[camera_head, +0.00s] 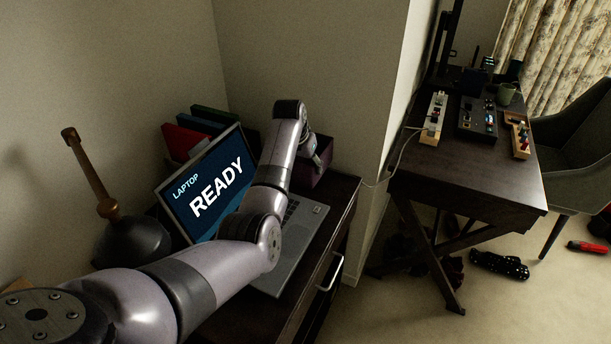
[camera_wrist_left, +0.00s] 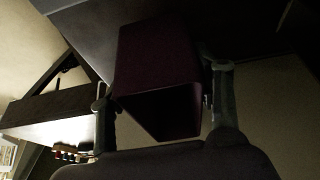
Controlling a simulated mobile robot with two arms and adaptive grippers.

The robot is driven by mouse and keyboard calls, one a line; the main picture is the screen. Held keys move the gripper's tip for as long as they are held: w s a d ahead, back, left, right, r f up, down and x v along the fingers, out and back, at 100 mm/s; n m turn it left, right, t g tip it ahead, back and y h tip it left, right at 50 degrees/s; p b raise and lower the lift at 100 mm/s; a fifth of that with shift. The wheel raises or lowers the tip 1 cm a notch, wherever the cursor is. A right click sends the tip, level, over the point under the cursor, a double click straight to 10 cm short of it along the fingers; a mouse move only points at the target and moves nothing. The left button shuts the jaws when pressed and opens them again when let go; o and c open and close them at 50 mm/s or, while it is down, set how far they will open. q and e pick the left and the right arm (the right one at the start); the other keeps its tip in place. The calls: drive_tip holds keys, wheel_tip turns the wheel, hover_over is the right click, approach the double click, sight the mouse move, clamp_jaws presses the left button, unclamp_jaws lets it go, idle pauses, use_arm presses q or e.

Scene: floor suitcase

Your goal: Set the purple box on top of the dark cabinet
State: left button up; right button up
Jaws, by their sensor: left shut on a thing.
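The purple box (camera_head: 318,163) is at the far end of the dark cabinet's top, partly hidden behind my left arm. The dark cabinet (camera_head: 337,205) stands against the wall and has a drawer with a light handle. My left gripper (camera_head: 313,150) reaches over the cabinet and is shut on the box. In the left wrist view the purple box (camera_wrist_left: 158,70) sits between the two fingers of my left gripper (camera_wrist_left: 165,100), with an open side facing the camera. I cannot tell whether the box touches the cabinet top. My right gripper is not in view.
An open laptop (camera_head: 215,185) reading READY stands on the cabinet under my arm. Books (camera_head: 190,135) lean behind it, and a plunger (camera_head: 125,235) stands at left. A desk (camera_head: 470,155) with power strips and a chair (camera_head: 580,150) are at right.

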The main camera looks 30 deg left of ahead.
sight(305, 177)
use_arm(q)
drive_tip(key=shift+f, duration=2.2)
drive_tip(key=shift+f, duration=0.2)
drive_tip(key=o, duration=1.2)
drive_tip(key=shift+s+r, duration=0.15)
drive_tip(key=shift+r, duration=0.5)
drive_tip(key=v, duration=1.1)
drive_tip(key=shift+p, duration=0.3)
drive_tip(key=shift+r, duration=0.1)
